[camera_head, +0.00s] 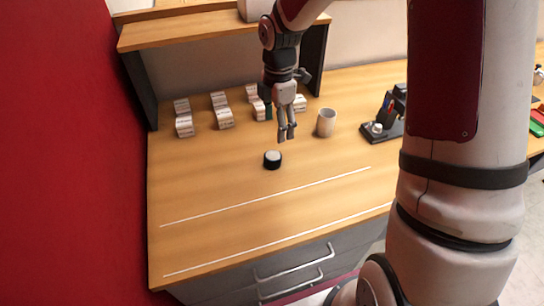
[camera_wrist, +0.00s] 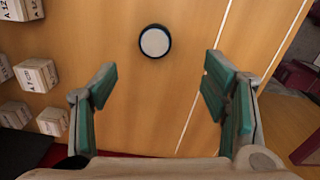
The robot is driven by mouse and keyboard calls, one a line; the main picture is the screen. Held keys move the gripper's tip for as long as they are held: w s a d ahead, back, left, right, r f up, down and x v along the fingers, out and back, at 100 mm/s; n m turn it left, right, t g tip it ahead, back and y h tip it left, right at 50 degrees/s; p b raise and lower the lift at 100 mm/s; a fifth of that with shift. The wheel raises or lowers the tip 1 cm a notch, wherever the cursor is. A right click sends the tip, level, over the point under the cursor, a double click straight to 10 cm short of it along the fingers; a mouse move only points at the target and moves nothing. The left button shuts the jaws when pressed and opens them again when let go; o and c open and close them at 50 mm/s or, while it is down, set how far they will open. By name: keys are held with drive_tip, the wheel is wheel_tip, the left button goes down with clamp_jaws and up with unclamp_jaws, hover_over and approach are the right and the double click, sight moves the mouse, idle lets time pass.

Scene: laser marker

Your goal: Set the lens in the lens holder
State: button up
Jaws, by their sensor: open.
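A short round black piece with a pale, disc-like top (camera_head: 272,160) stands on the wooden desk. It also shows in the wrist view as a dark ring around a pale disc (camera_wrist: 155,41). I cannot tell whether it is the lens, the holder or both together. My gripper (camera_head: 288,137) hangs fingers-down above the desk, a little behind and to the right of the round piece in the head view. In the wrist view, its green-padded fingers (camera_wrist: 160,84) are wide apart with nothing between them. The round piece lies beyond the fingertips. No other clear lens or holder shows.
A pale mug (camera_head: 326,123) stands right of my gripper. Several small white labelled boxes (camera_head: 222,118) stand in rows at the back left, under a raised shelf (camera_head: 200,31). A black desk stand (camera_head: 386,125) is farther right. The desk front, with two white lines, is clear.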

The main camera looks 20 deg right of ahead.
hover_over(274, 155)
drive_tip(key=s, duration=0.1)
wheel_tip(274, 155, down, 7)
drive_tip(key=shift+d+r, duration=0.1)
drive_tip(key=shift+d, duration=0.05)
drive_tip(key=shift+w+a+f+p, duration=0.1)
drive_tip(key=shift+w+f+p, duration=0.05)
drive_tip(key=shift+f, duration=0.8)
drive_tip(key=shift+w+a+f+p, duration=0.1)
drive_tip(key=shift+w+f, duration=0.05)
drive_tip(key=shift+f, duration=0.8)
drive_tip(key=shift+w+f+p, duration=0.15)
drive_tip(key=shift+f, duration=0.8)
drive_tip(key=shift+c, duration=0.5)
drive_tip(key=c, duration=1.4)
drive_tip(key=shift+r, duration=0.15)
